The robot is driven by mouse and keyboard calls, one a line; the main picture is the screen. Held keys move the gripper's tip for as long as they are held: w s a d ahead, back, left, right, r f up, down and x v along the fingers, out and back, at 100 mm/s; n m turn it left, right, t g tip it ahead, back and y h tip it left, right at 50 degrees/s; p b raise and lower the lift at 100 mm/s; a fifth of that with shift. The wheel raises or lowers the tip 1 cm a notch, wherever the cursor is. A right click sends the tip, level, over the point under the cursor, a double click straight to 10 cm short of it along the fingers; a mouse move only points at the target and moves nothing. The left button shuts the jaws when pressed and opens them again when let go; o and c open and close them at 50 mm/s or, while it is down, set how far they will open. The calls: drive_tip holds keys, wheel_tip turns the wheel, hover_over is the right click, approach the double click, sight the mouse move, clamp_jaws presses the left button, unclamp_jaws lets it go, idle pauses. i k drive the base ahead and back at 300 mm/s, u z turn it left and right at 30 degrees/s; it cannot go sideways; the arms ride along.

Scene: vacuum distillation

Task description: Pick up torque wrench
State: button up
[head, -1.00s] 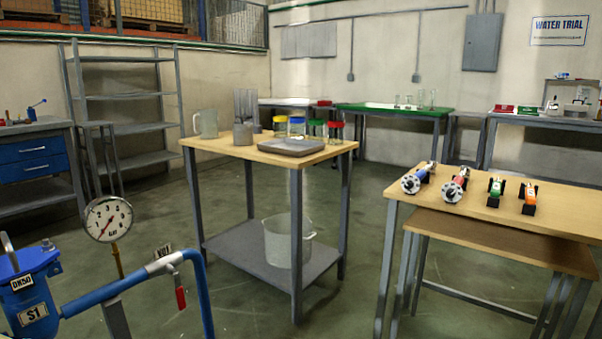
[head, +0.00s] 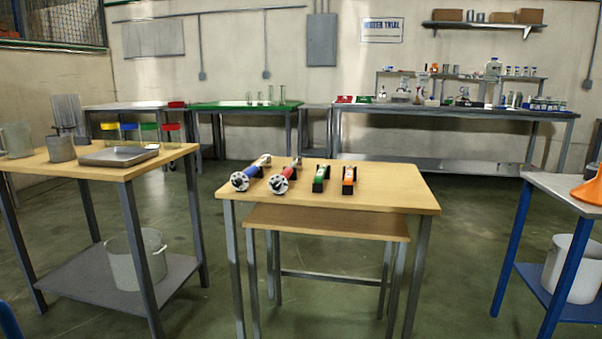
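No thing in the head view can be surely told as the torque wrench. A wooden table (head: 400,197) in the middle bears a row of small devices. From left they are a blue-banded piece with a round flange (head: 250,173), a red-banded piece with a round flange (head: 285,175), a green device (head: 321,178) and an orange device (head: 349,180). The green and orange ones have black ends. They lie apart from each other. My gripper is not in view.
A lower wooden bench (head: 330,222) stands under the middle table. A table at left bears a metal tray (head: 118,156) and jars. Open floor lies between the tables.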

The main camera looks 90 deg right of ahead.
sight(283, 177)
drive_tip(key=z, duration=3.65)
drive_tip(key=k, duration=1.25)
drive_tip(key=u, duration=0.7)
drive_tip(key=i, duration=1.25)
drive_tip(key=u, duration=0.75)
